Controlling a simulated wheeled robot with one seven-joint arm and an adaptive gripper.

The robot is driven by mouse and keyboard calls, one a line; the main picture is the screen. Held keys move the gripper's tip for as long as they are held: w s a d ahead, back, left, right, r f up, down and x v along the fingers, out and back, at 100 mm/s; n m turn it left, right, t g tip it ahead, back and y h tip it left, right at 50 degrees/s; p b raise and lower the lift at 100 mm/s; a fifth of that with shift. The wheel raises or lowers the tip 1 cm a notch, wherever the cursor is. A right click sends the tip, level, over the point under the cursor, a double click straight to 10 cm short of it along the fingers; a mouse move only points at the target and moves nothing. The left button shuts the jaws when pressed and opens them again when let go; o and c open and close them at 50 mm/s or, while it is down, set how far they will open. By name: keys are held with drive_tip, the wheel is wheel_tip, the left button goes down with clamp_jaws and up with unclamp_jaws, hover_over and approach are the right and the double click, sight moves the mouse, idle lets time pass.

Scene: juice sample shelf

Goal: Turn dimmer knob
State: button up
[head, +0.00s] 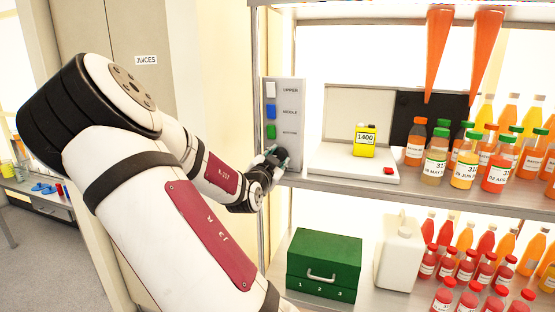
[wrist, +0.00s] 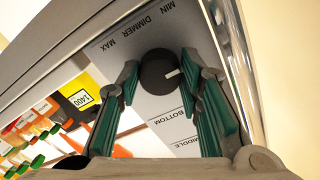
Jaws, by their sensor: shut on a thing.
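The dimmer knob (wrist: 154,76) is a round dark knob on the grey switch panel (wrist: 150,103). Its white mark points right in the wrist view. The words DIMMER, MIN and MAX are printed beside it, MAX toward the left and MIN toward the top. My gripper (wrist: 160,70) is shut on the knob, with one green-padded finger on each side. In the head view, my gripper (head: 275,157) is at the lower end of the panel (head: 285,145) and hides the knob.
White, blue and green switches (head: 271,111) sit above the knob. To the right, the upper shelf holds a white scale (head: 335,163) with a yellow 1400 can (head: 365,141) and several bottles (head: 467,160). A green box (head: 324,264) and white jug (head: 398,253) stand below.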

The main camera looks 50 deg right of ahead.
drive_tip(key=shift+n+p, duration=0.4)
drive_tip(key=shift+n, duration=0.9)
drive_tip(key=o, duration=1.2)
drive_tip(key=shift+c, duration=0.2)
drive_tip(key=shift+a, duration=0.1)
drive_tip(key=v, duration=1.2)
drive_tip(key=shift+f, duration=0.1)
